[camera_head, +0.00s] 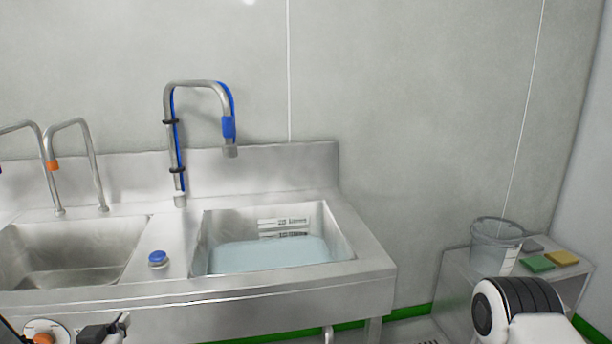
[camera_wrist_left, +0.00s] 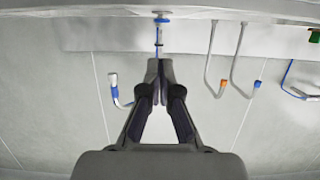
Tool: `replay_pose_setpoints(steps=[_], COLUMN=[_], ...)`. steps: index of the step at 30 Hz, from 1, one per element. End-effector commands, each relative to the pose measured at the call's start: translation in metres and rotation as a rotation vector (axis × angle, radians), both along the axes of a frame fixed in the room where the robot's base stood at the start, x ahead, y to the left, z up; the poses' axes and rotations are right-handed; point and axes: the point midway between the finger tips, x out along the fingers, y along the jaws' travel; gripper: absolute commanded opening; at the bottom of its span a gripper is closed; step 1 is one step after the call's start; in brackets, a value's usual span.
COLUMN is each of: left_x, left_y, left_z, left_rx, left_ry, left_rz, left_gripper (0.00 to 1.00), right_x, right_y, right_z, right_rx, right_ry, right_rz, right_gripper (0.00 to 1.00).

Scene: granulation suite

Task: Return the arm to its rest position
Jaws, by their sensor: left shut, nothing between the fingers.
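My left gripper (camera_head: 122,322) shows at the bottom left edge of the head view, in front of the steel sink unit and low in the picture. In the left wrist view the same gripper (camera_wrist_left: 157,68) has its dark fingers together at the tips, with nothing between them. That view is upside down, with the sink edge along the top and the wall behind the fingers. My right gripper is out of view; a white and black part of my right arm shows at the lower right of the head view.
The steel sink (camera_head: 340,278) has a right basin of bluish water. A tall blue-marked tap (camera_head: 172,140) and a blue knob (camera_head: 158,259) stand left of this basin. A clear bucket (camera_head: 496,246), a green sponge (camera_head: 537,263) and a yellow sponge (camera_head: 562,258) sit on a side table (camera_head: 455,268).

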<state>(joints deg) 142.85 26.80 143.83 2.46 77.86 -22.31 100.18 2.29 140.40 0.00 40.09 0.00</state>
Motion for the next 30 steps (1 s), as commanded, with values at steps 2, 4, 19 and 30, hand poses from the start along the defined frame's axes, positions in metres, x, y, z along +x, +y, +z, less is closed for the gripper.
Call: replay_pose_setpoints(steps=[2, 4, 19, 30], left_x=[-0.003, -0.007, -0.094, -0.259], left_y=[-0.003, -0.006, -0.059, -0.105], left_z=[-0.015, -0.030, -0.203, -0.305], left_rx=[0.013, 0.025, 0.085, -0.166], left_ry=[0.041, 0.079, 0.596, 1.270], left_rz=[-0.010, -0.020, -0.209, -0.186], left_gripper=[0.00, 0.00, 0.00, 0.00], right_x=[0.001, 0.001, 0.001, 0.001], right_y=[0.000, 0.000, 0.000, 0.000], right_z=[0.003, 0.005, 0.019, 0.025], right_rx=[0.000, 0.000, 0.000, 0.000], right_ry=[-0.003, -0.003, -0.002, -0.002], right_rz=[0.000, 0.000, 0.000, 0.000], right_gripper=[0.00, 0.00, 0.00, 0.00])
